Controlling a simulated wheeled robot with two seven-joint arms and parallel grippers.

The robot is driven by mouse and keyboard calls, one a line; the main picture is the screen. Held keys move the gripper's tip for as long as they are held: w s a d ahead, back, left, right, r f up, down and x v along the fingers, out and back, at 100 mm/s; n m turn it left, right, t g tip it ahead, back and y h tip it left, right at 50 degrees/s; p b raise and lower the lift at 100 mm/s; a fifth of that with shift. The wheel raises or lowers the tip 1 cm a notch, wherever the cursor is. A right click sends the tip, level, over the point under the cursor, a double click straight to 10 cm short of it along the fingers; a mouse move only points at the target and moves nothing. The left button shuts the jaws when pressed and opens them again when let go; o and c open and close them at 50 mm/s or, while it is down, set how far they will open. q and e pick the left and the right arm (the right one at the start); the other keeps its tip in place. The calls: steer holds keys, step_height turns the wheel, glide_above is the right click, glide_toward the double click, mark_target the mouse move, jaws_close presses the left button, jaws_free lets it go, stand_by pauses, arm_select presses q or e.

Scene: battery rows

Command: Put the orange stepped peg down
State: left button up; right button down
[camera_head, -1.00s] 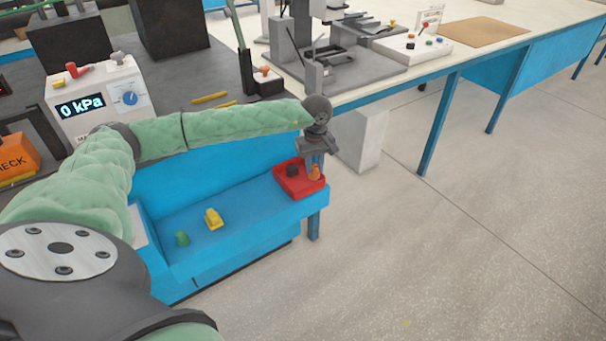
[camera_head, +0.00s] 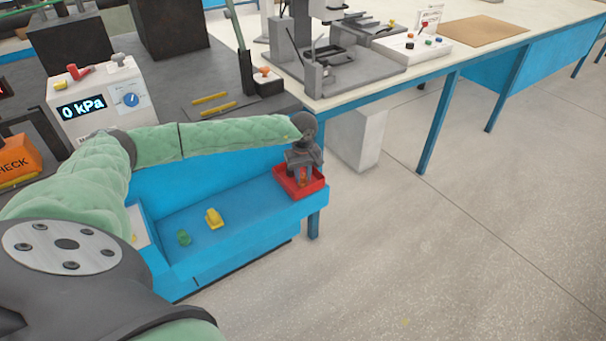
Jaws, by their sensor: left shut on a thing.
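The orange stepped peg (camera_head: 303,182) is mostly hidden between the fingers of my left gripper (camera_head: 303,178). The gripper points down and is shut on the peg, low over the red tray (camera_head: 318,187). The tray sits at the right end of the blue bench shelf (camera_head: 250,222). I cannot tell whether the peg touches the tray floor. The dark piece seen in the tray earlier is hidden behind the gripper. My right gripper does not show.
A yellow piece (camera_head: 214,218) and a green piece (camera_head: 183,237) stand on the blue shelf left of the tray. A white gauge box (camera_head: 100,104) reading 0 kPa stands on the grey bench. Open floor (camera_head: 450,240) lies to the right.

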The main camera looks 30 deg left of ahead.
mark_target(303, 176)
arm_select(q)
steer(key=shift+f, duration=0.15)
steer(key=o, duration=1)
steer(key=shift+c, duration=0.2)
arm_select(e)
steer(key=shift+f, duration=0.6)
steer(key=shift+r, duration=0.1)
arm_select(q)
steer(key=shift+r, duration=0.4)
step_height(303, 176, up, 12)
steer(key=b, duration=0.1)
steer(key=shift+f, duration=0.25)
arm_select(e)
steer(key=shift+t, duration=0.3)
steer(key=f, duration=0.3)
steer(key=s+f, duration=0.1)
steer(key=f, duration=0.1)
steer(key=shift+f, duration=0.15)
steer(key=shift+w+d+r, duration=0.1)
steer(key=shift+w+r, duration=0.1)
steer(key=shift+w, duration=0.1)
arm_select(q)
steer(key=shift+f, duration=0.1)
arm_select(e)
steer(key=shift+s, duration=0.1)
